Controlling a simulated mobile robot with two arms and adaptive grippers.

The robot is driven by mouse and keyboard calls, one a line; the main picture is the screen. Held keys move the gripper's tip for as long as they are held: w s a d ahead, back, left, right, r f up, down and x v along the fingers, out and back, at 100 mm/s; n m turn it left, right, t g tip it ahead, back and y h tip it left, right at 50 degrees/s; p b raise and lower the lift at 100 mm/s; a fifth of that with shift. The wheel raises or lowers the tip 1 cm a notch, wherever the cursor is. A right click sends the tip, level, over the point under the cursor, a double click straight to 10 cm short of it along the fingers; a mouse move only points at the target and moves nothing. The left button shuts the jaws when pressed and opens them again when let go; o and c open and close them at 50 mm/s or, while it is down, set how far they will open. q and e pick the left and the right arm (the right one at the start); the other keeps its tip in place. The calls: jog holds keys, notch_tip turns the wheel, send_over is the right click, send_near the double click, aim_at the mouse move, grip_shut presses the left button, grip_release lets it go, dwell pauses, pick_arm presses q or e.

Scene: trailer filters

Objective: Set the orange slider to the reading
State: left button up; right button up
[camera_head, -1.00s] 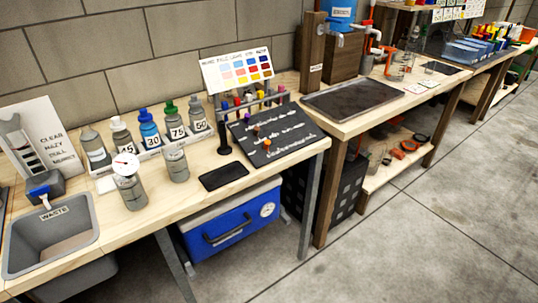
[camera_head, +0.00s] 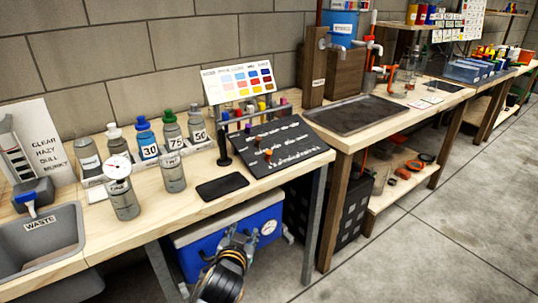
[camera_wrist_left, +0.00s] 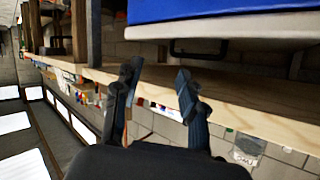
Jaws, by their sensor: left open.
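A black slanted board (camera_head: 290,147) with several rows of white markings stands on the bench in the head view. An orange knob (camera_head: 268,155) sits low at its left side, with another small knob just above it. The scale readings are too small to read. My left gripper (camera_head: 240,240) is low at the bottom middle, in front of the blue cooler and below the bench top, well apart from the board. In the left wrist view its two dark fingers (camera_wrist_left: 158,85) are spread with nothing between them. My right gripper is not in view.
A color chart (camera_head: 240,80) stands behind the board. Several bottles (camera_head: 148,140), a gauge bottle (camera_head: 120,190) and a grey waste basin (camera_head: 45,240) are to the left. A black pad (camera_head: 222,187) lies before the board. The blue cooler (camera_head: 225,225) is under the bench edge.

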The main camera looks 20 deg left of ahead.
aim_at(269, 154)
pick_arm(q)
jog(key=w+d+r+t, duration=0.2)
jog(key=w+r+t, duration=0.2)
jog(key=w+r, duration=0.65)
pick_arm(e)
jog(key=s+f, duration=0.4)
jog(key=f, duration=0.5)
pick_arm(q)
jog(key=shift+m, duration=0.4)
jog(key=w, duration=0.3)
jog(key=w+a+b, duration=0.1)
jog(key=w, duration=0.3)
jog(key=w+a, duration=0.1)
jog(key=w, duration=0.3)
jog(key=shift+w+r, duration=0.15)
jog(key=shift+r, duration=0.2)
jog(key=shift+w, duration=0.5)
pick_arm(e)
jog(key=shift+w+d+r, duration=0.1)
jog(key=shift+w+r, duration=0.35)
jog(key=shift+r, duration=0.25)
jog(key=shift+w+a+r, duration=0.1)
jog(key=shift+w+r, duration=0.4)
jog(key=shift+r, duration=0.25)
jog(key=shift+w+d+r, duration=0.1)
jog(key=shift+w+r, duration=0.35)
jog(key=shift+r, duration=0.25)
pick_arm(q)
grip_shut()
